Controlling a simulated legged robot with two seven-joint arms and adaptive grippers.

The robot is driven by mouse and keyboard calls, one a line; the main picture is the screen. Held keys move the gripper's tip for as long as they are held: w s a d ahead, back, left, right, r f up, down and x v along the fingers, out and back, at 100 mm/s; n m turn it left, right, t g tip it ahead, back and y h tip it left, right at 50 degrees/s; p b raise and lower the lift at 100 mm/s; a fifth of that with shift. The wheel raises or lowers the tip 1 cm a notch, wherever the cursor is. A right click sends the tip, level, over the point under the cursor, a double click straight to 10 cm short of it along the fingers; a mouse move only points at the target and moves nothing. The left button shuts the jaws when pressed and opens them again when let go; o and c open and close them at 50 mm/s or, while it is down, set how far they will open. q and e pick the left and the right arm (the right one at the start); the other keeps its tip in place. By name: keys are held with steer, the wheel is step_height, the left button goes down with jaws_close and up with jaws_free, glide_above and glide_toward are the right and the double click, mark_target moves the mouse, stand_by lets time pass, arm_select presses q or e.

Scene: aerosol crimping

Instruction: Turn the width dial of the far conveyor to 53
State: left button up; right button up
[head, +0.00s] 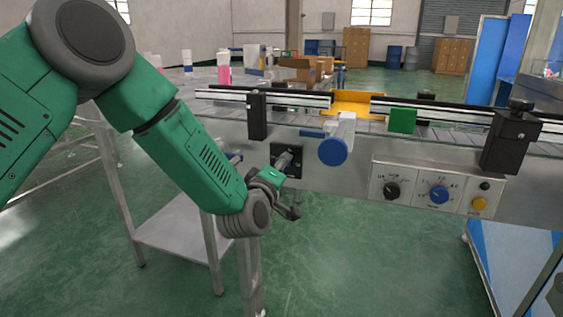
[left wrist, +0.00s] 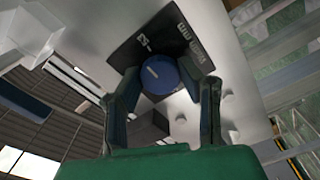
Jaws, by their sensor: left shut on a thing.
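The width dial is a round blue knob (left wrist: 160,76) on a black plate (left wrist: 128,52) with white lettering, seen in the left wrist view. My left gripper (left wrist: 165,84) has one finger on each side of the knob and is shut on it. In the head view the black plate (head: 279,151) is on the conveyor's front panel (head: 225,133), and my left gripper (head: 285,162) reaches up to it from below. There the knob is mostly hidden by the gripper. My right gripper is not in view.
A large blue disc (head: 332,151) on a pale shaft sticks out just right of the plate. Further right is a control box (head: 411,180) with a black knob, a blue knob and buttons. A metal stand (head: 180,240) is below my left arm.

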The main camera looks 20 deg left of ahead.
arm_select(q)
steer(key=shift+s+d+f+m+p, duration=0.15)
steer(key=shift+f+m+p, duration=0.25)
steer(key=shift+m, duration=0.5)
steer(key=shift+f, duration=0.1)
steer(key=o, duration=1.1)
steer(key=shift+r, duration=0.25)
